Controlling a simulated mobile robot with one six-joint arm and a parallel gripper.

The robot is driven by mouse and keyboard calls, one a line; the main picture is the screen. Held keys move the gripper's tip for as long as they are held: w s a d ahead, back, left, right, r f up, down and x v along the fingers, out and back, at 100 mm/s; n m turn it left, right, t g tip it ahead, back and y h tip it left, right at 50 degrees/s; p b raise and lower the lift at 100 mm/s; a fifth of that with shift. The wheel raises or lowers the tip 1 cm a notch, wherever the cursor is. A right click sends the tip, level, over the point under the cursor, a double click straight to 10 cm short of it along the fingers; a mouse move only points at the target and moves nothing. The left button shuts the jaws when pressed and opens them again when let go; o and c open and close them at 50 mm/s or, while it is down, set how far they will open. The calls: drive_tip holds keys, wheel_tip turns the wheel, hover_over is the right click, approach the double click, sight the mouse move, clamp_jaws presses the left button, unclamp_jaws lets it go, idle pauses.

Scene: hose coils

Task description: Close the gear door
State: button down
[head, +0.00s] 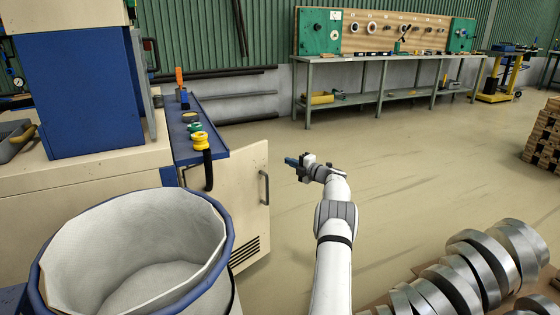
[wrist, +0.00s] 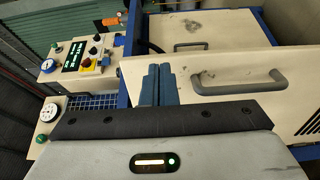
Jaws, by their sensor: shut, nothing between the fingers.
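The gear door (head: 230,197) is a cream panel with a dark handle (head: 264,187) near its free edge and a dark vent grille low down. It stands open, angled out from the cream and blue machine. My gripper (head: 291,162) is to the right of the door in the head view, with a visible gap in the picture between it and the handle. Contact with the door cannot be told.
The machine (head: 85,185) has a blue shelf (head: 195,140) above the door. A blue-rimmed lined drum (head: 230,235) stands in front. Metal coils (head: 470,270) lie at lower right. Open floor extends right of my gripper to a green workbench (head: 385,59).

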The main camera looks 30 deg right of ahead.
drive_tip(key=s+d, duration=0.3)
drive_tip(key=d, duration=0.1)
drive_tip(key=w+a+r+m+t+h+b, duration=0.2)
drive_tip(key=w+a+r+m+h, duration=0.3)
drive_tip(key=m, duration=0.7)
drive_tip(key=w+a+r+m+t+h+b, duration=0.1)
drive_tip(key=a+r+m+t+h+b, duration=0.15)
drive_tip(key=a+m, duration=0.65)
drive_tip(key=s+a+f+m+g+h+b, duration=0.25)
drive_tip(key=s+m+g+h, duration=0.2)
drive_tip(key=m, duration=0.85)
drive_tip(key=s+a+f+m+g+h+b, duration=0.1)
drive_tip(key=s+a+f+m+g+h, duration=0.3)
drive_tip(key=m, duration=0.8)
drive_tip(key=t+y+b, duration=0.1)
drive_tip(key=b, duration=0.3)
approach(259, 157)
drive_tip(key=x, duration=0.5)
drive_tip(key=shift+d, duration=0.4)
drive_tip(key=shift+w, duration=0.35)
